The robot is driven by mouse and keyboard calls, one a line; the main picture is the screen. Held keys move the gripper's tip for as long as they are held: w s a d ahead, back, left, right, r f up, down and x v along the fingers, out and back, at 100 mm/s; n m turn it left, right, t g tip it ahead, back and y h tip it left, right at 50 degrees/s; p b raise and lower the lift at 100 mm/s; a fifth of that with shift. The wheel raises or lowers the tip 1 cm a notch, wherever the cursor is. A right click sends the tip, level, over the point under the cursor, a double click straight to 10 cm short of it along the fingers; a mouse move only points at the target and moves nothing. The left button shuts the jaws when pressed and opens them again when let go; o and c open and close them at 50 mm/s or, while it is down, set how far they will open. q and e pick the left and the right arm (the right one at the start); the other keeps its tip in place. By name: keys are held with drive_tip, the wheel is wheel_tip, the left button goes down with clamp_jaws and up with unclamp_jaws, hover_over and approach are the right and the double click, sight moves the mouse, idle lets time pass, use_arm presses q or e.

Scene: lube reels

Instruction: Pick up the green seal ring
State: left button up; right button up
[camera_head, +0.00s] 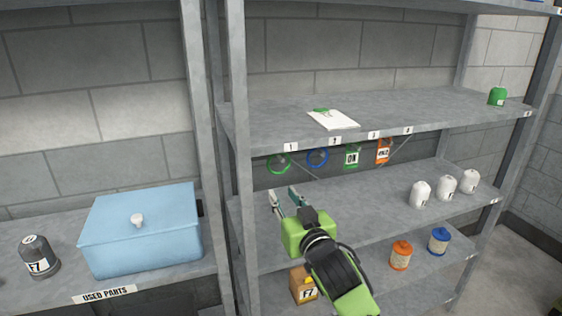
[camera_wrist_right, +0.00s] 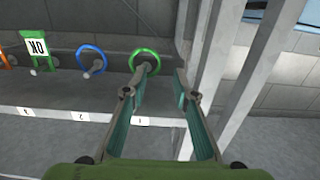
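The green seal ring (camera_head: 279,164) hangs below the front edge of the upper shelf, under label 1, at the left end of a row of hanging items. In the right wrist view the green ring (camera_wrist_right: 144,61) hangs on a peg just beyond the fingertips. My right gripper (camera_head: 284,195) is open and empty, a little below the ring in the head view. In the right wrist view its two fingers (camera_wrist_right: 160,90) are spread, with the left fingertip near the ring's lower edge. I cannot tell whether it touches. My left gripper is not in view.
A blue ring (camera_head: 317,158) hangs beside the green one, then a green OK tag (camera_head: 352,156) and an orange tag (camera_head: 384,151). A shelf post (camera_head: 238,150) stands close left. White bottles (camera_head: 445,186) stand on the shelf at right.

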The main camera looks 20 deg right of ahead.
sight(268, 166)
drive_tip(key=w+r+p, duration=0.1)
drive_tip(key=w, duration=0.3)
drive_tip(key=w+p, duration=0.1)
drive_tip(key=w, duration=0.3)
drive_tip(key=w+r+p, duration=0.1)
drive_tip(key=w, duration=0.3)
drive_tip(key=shift+a+r, duration=0.25)
drive_tip(key=shift+r, duration=0.05)
drive_tip(key=shift+w+f+p, duration=0.15)
drive_tip(key=shift+w+p, duration=0.15)
drive_tip(key=shift+w, duration=0.4)
clamp_jaws()
